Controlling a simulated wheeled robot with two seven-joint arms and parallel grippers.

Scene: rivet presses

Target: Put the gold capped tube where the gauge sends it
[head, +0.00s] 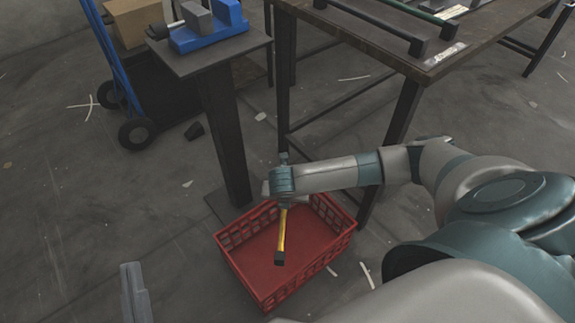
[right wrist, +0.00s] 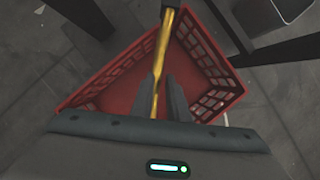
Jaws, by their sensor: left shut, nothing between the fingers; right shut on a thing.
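The gold tube (head: 283,231) with a dark end cap hangs from my right gripper (head: 284,205), tilted slightly, over the red crate (head: 246,274). The same tube (right wrist: 162,52) runs between the fingers of my right gripper (right wrist: 161,88) in the right wrist view, with its dark end at the top. The fingers are shut on it. I cannot tell how far its lower end is from the crate floor. A blue fixture (head: 208,38) with a grey block stands on the pedestal; no gauge reading is legible.
The red crate is on the floor beside the pedestal (head: 222,130) and looks empty. A dark table (head: 385,40) with rails stands at the upper right. A blue hand truck (head: 104,55) carrying a cardboard box is at the upper left. Floor at left is mostly clear.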

